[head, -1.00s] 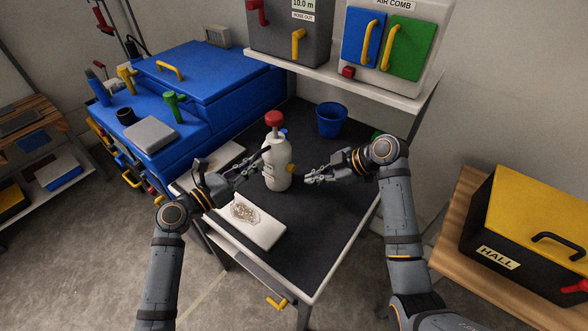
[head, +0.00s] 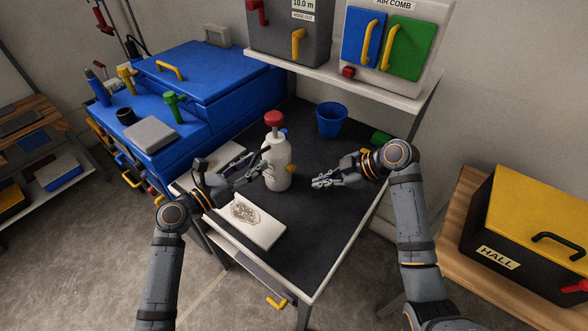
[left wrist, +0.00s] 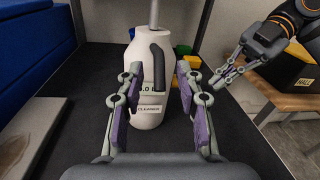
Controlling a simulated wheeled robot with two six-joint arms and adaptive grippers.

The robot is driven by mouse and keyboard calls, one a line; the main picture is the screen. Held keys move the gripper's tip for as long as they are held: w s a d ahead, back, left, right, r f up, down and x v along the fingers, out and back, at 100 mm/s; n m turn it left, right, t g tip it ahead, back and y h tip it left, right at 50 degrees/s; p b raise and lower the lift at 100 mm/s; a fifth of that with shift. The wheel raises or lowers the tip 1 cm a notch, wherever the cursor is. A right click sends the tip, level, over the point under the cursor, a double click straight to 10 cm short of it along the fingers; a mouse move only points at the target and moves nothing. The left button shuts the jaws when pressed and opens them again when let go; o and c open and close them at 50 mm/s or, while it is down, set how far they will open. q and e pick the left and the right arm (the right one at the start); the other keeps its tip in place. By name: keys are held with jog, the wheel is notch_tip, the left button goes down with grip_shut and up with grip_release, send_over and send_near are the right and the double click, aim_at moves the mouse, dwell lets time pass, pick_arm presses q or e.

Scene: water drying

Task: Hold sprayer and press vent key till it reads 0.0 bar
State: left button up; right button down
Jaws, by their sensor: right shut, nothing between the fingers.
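The sprayer (head: 278,165) is a white bottle with a red top knob (head: 273,118). In the left wrist view the sprayer (left wrist: 150,112) shows a dark handle, a CLEANER label and a display whose reading is partly hidden, ending in ".0 b". My left gripper (head: 264,169) is open at the sprayer's left side, its fingers (left wrist: 157,85) in front of the bottle with the handle between them. My right gripper (head: 315,183) is shut and empty, right of the sprayer and apart from it.
A blue cup (head: 331,121) stands behind the sprayer, with a green object (head: 381,138) to its right. A shelf (head: 350,85) with boxes overhangs the back. The bench front right is clear.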

pick_arm(q)
jog(key=v, duration=1.2)
jog(key=shift+s, duration=0.1)
